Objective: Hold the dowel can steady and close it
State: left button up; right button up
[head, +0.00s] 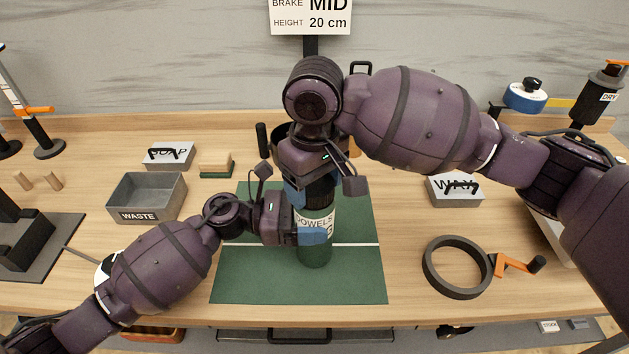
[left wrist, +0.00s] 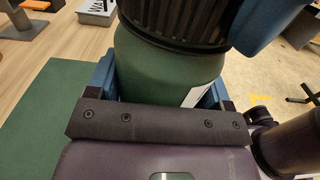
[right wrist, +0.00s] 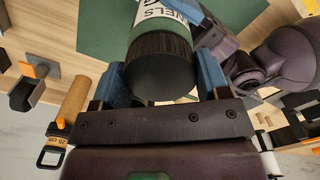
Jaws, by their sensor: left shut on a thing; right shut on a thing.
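The dowel can (head: 316,254) stands upright on the green mat (head: 245,285), a green cylinder with a white DOWELS label. Its black ribbed lid (right wrist: 160,68) sits on top; whether it is fully tightened I cannot tell. My left gripper (head: 312,236) is shut around the can body from the left, with blue fingers on both sides of the green body (left wrist: 165,75) in the left wrist view. My right gripper (head: 310,190) comes from above and is shut on the lid, its blue fingers on either side of it. The right gripper partly hides the lid in the head view.
A WAX box (head: 455,190), a dark ring (head: 428,266) and an orange crank (head: 512,264) are on the right. The front of the mat is clear.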

jog(key=shift+m, duration=0.7)
jog(key=o, duration=1)
jog(key=shift+r, duration=2.25)
